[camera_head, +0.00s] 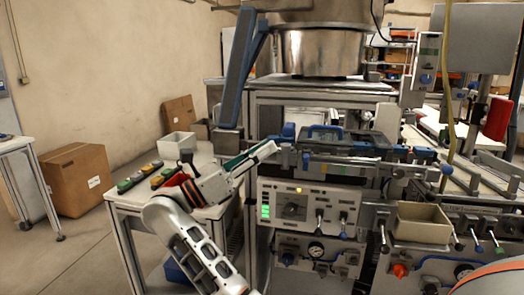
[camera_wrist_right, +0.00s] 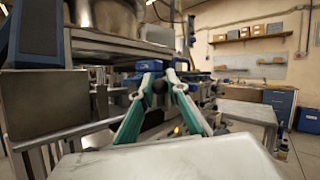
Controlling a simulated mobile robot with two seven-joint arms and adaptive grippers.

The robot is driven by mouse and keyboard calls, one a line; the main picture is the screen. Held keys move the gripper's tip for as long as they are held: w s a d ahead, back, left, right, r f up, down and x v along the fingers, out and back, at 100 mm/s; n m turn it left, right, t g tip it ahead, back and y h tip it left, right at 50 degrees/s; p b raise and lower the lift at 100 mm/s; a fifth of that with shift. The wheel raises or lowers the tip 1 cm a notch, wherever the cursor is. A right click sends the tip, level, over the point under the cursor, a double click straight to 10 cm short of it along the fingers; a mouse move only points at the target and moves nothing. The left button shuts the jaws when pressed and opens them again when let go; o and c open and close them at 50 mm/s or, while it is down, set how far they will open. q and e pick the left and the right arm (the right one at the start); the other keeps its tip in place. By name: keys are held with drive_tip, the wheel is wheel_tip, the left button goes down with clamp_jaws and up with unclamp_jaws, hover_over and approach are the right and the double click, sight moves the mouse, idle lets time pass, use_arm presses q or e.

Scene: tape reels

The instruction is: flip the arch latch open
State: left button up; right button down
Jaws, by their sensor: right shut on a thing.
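A blue arch-shaped piece (camera_head: 325,132), which looks like the arch latch, stands on the dark mechanism on top of the machine. My right gripper (camera_head: 274,148) is at the left end of this mechanism, its green-lined fingers pointing right. In the right wrist view the fingers converge at their tips (camera_wrist_right: 161,86) on a small dark part (camera_wrist_right: 160,87). Blue parts (camera_wrist_right: 150,66) show just behind the tips. I cannot tell how the held part joins the arch. My left gripper is not in view.
A control panel (camera_head: 305,208) with knobs and levers is below the mechanism. A large metal bowl (camera_head: 320,52) stands above it, and a blue post (camera_head: 240,65) rises at left. A beige bin (camera_head: 422,222) sits at right. A side table with coloured blocks (camera_head: 140,176) is at left.

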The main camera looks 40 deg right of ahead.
drive_tip(key=shift+w+f+m+g+b, duration=0.3)
drive_tip(key=shift+g+b, duration=0.2)
drive_tip(key=shift+b, duration=0.2)
drive_tip(key=shift+w+d+f+g+b, duration=0.1)
drive_tip(key=shift+g+b, duration=0.3)
drive_tip(key=shift+b, duration=0.05)
drive_tip(key=shift+d+r+m+g+y+b, duration=0.1)
drive_tip(key=shift+r+m+g+y+b, duration=0.2)
drive_tip(key=shift+m+g+b, duration=0.4)
drive_tip(key=shift+r+g, duration=0.2)
drive_tip(key=shift+g, duration=0.1)
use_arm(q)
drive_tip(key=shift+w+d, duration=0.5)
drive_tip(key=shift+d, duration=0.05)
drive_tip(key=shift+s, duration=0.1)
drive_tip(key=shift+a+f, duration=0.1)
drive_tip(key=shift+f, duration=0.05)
use_arm(e)
drive_tip(key=c, duration=2)
unclamp_jaws()
drive_tip(key=shift+o, duration=0.2)
